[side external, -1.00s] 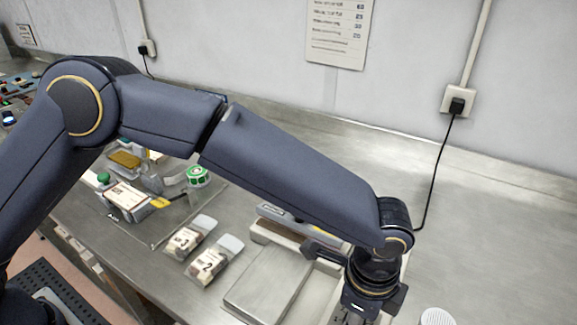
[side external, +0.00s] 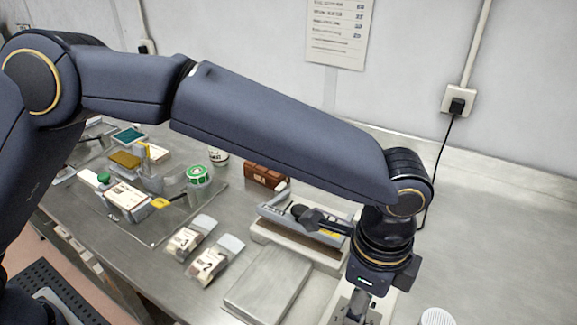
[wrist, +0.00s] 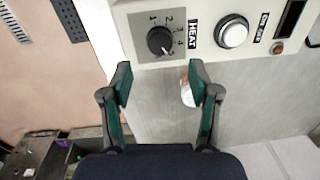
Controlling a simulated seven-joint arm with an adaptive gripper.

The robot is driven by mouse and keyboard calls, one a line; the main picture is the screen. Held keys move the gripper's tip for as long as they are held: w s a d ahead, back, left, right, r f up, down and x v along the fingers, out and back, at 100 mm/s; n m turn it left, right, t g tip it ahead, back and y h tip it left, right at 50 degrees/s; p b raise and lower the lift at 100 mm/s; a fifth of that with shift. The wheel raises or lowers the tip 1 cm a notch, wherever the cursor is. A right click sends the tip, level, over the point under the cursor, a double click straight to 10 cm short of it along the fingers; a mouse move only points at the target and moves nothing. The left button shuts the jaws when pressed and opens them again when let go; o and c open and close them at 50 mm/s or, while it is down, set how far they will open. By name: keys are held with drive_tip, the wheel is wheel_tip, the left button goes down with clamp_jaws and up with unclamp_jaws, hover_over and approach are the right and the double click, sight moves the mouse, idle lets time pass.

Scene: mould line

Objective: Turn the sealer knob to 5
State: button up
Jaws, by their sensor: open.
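The sealer knob (wrist: 160,41) is a round black knob on a dark dial plate with small numbers, at the top of the wrist view. The HEAT label (wrist: 193,35) stands beside the dial on the pale sealer panel (wrist: 205,50). The dial setting is too small to read surely. My gripper (wrist: 161,78) is open and empty, its two dark green-padded fingers apart, with the knob between and beyond their tips, not touched.
A white round button (wrist: 232,33) is right of the knob. A flat steel plate (side external: 268,284) and two labelled packs (side external: 208,262) lie left of the sealer. A brown box (side external: 264,175) stands behind it. The counter at right is mostly clear.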

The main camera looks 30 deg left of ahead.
wheel_tip(320, 180, up, 6)
drive_tip(key=shift+s+f, duration=0.1)
drive_tip(key=shift+s, duration=0.05)
